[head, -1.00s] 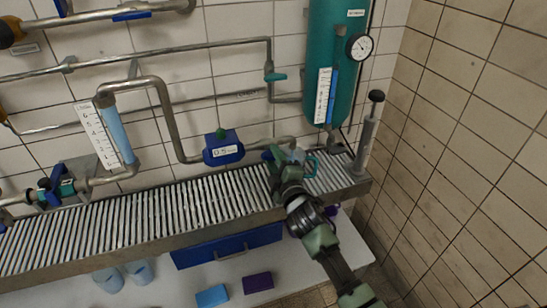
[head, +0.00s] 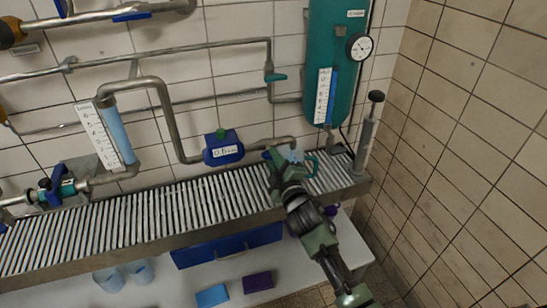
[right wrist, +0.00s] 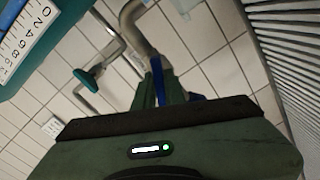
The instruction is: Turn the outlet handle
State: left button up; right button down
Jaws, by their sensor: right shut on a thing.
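The outlet handle is a narrow blue lever (right wrist: 158,77) below a bent grey pipe end in the right wrist view. It stands between the green fingers of my right gripper (right wrist: 157,90), which is shut on it. In the head view my right gripper (head: 272,160) is at the outlet pipe (head: 284,141), just above the ribbed grate. Its fingers and hand hide most of the handle there, with only a little blue showing. My left gripper is not in view.
A blue pump box (head: 223,148) is to the left, a teal tank (head: 334,60) above and a grey hand pump (head: 367,140) to the right. A tiled wall closes the right side.

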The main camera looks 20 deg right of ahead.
jog(key=m+p, duration=0.1)
jog(key=m, duration=0.5)
jog(key=m+p, duration=0.2)
jog(key=m, duration=0.4)
jog(key=shift+f+m, duration=0.1)
jog(key=shift+m, duration=0.3)
jog(key=shift+a, duration=0.1)
jog(key=c, duration=1.5)
grip_release()
jog(key=shift+s, duration=0.15)
jog(key=s+b, duration=0.1)
jog(key=s, duration=0.6)
jog(key=shift+s, duration=0.25)
